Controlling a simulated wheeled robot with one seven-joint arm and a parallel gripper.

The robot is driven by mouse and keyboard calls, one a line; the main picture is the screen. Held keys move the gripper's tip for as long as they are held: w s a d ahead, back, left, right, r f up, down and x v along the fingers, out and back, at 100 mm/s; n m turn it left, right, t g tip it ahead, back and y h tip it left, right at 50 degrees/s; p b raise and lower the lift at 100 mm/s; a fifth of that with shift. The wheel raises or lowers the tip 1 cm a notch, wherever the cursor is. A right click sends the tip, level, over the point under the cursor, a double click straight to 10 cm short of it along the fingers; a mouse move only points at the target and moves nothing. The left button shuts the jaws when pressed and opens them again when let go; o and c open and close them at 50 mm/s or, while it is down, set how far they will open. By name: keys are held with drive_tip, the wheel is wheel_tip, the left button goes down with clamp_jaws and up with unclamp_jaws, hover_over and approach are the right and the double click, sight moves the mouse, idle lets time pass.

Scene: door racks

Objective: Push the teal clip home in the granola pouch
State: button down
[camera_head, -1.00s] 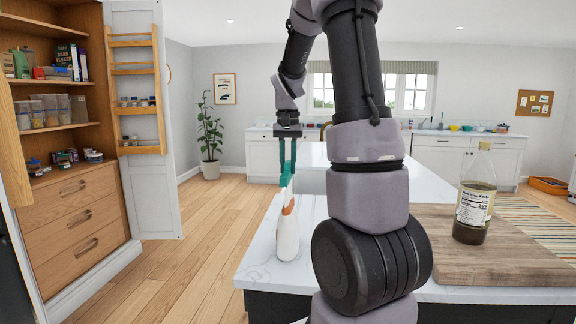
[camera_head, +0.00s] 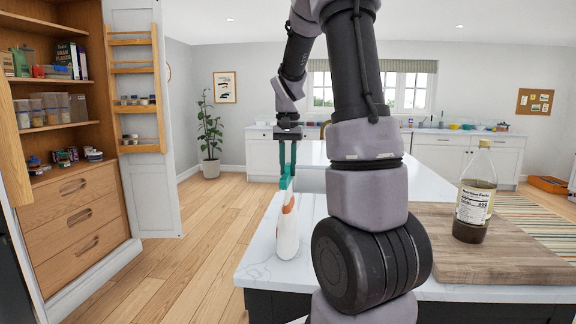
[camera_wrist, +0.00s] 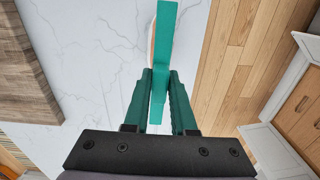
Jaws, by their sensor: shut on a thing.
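The granola pouch (camera_head: 287,236), white with orange patches, stands upright on the marble island near its left edge. I see it narrow, nearly edge-on. The teal clip (camera_head: 286,184) is at the pouch's top edge; in the wrist view the clip (camera_wrist: 164,38) is a long teal bar with a thin strip of pouch beside it. My gripper (camera_head: 287,170) is above the pouch, its teal fingers pointing down and shut on the clip. In the wrist view the fingertips (camera_wrist: 161,76) sit on both sides of it. How deeply the clip sits on the pouch is hidden.
A bottle of dark liquid (camera_head: 475,200) stands on a wooden board (camera_head: 520,262) at the right. An open pantry (camera_head: 75,215) with a door rack (camera_head: 138,100) is at the left. Wooden floor (camera_head: 195,215) lies clear between pantry and island (camera_head: 258,262).

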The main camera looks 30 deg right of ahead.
sight(288, 164)
drive_tip(key=shift+f, duration=1.15)
drive_tip(key=c, duration=0.7)
unclamp_jaws()
drive_tip(key=shift+o, duration=0.2)
wheel_tip(288, 164, up, 11)
drive_tip(key=shift+f, duration=0.1)
drive_tip(key=s+a+r+n+t+y, duration=0.1)
drive_tip(key=s+a+r+t, duration=0.1)
drive_tip(key=s+a, duration=0.4)
drive_tip(key=s+a+r+n+t+y, duration=0.1)
drive_tip(key=s+a+t, duration=0.4)
drive_tip(key=s, duration=0.8)
drive_tip(key=shift+s+a+r+n, duration=0.2)
drive_tip(key=shift+a+r+n, duration=0.3)
drive_tip(key=shift+a, duration=0.65)
